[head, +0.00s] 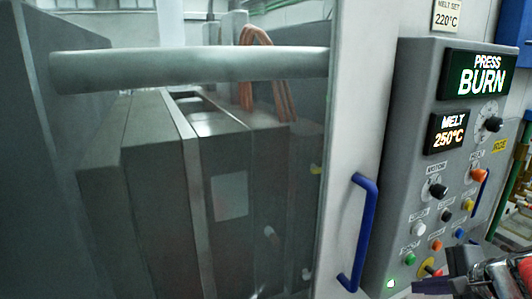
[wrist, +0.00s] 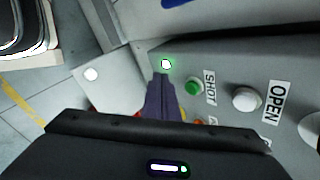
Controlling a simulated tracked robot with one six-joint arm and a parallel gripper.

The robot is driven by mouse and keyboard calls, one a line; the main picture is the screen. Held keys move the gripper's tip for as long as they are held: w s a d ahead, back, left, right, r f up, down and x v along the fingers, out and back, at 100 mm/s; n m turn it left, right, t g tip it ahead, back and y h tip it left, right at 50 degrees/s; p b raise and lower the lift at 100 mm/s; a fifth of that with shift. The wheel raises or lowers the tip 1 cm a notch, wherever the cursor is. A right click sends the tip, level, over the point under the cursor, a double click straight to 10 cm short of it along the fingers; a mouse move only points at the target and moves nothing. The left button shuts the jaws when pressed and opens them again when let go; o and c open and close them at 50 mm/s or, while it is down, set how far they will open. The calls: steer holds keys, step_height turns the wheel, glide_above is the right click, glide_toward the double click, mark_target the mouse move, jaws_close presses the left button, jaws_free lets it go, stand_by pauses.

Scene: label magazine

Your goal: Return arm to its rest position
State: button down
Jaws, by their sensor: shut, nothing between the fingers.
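My gripper (head: 420,286) shows at the lower right of the head view, close in front of the lower part of the control panel (head: 415,130). Most of my arm is cut off by the right and bottom edges. In the wrist view my gripper's dark fingers (wrist: 160,78) are together and empty. Their tips point at a lit green lamp (wrist: 166,64) near the panel's edge. I cannot tell whether they touch the panel. The green shot button (wrist: 194,87) is just right of the fingers.
The panel displays (head: 480,75) read "PRESS BURN" and "MELT 250°C"; a card above reads 220°C. Several knobs and buttons stick out near my gripper. A blue handle (head: 359,235) is on the door frame at left. Floor with a yellow line (wrist: 22,100) shows in the wrist view.

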steer(key=s+a+n+g+h, duration=0.1)
steer(key=s+a+n, duration=0.3)
steer(key=a+n, duration=0.5)
steer(key=s+a+n+g, duration=0.1)
steer(key=s+a+n, duration=0.4)
steer(key=a+n, duration=0.5)
steer(key=a, duration=0.3)
steer(key=shift+a+r+h, duration=0.2)
steer(key=shift+h, duration=0.2)
steer(key=shift+a, duration=0.15)
stand_by(0.4)
